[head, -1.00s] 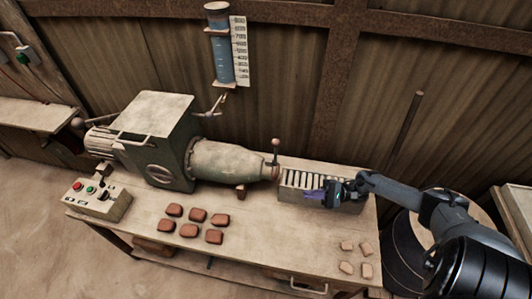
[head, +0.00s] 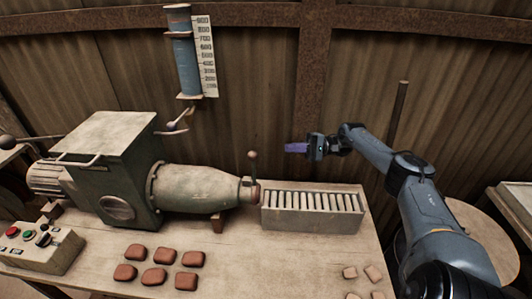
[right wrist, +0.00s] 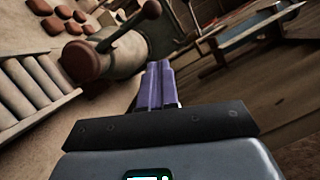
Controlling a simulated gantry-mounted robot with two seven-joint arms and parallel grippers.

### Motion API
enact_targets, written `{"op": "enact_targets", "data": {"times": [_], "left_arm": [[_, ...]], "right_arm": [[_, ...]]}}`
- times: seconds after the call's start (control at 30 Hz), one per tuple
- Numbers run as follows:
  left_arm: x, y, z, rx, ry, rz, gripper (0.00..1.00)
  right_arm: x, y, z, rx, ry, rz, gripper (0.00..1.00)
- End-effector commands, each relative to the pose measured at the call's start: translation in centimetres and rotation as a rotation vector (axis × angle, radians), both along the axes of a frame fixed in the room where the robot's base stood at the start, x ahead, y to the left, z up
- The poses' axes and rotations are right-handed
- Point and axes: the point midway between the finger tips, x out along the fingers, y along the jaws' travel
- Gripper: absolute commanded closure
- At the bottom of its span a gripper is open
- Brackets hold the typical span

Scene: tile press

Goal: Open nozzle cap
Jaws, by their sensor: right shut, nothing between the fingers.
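The press nozzle (head: 200,187) is a pale green-grey cone lying on the table, pointing right. The reddish nozzle cap (head: 251,194) sits on its right end, with a thin lever (head: 252,166) standing up from it, topped by a dark ball. In the right wrist view the cap (right wrist: 82,62) is at upper left, and the lever (right wrist: 125,26) leans to upper right. My right gripper (head: 288,147) is shut and empty, raised above the roller rack, to the right of the lever and apart from it. Its purple fingers show in the right wrist view (right wrist: 155,82). My left gripper is out of view.
The roller rack (head: 310,222) stands just right of the cap. Several red-brown tiles (head: 153,276) lie in front of the press. A control box (head: 40,250) is at left. A blue measuring cylinder (head: 184,65) hangs on the back wall above a small tap (head: 178,122).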

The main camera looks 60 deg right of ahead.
Motion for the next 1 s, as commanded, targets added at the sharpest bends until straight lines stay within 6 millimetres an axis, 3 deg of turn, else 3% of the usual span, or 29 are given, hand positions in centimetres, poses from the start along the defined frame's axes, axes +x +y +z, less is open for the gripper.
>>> {"op": "enact_targets", "data": {"times": [0.37, 0.6, 1.0], "left_arm": [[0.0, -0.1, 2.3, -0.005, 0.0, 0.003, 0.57], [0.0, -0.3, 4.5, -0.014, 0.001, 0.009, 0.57], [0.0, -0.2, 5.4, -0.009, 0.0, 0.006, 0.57]], "right_arm": [[5.6, 5.1, 1.2, 0.003, -0.006, 0.003, 1.0], [5.6, 7.2, 1.9, 0.002, 0.0, 0.002, 1.0], [5.8, 8.8, 2.2, 0.0, 0.0, 0.0, 1.0]]}}
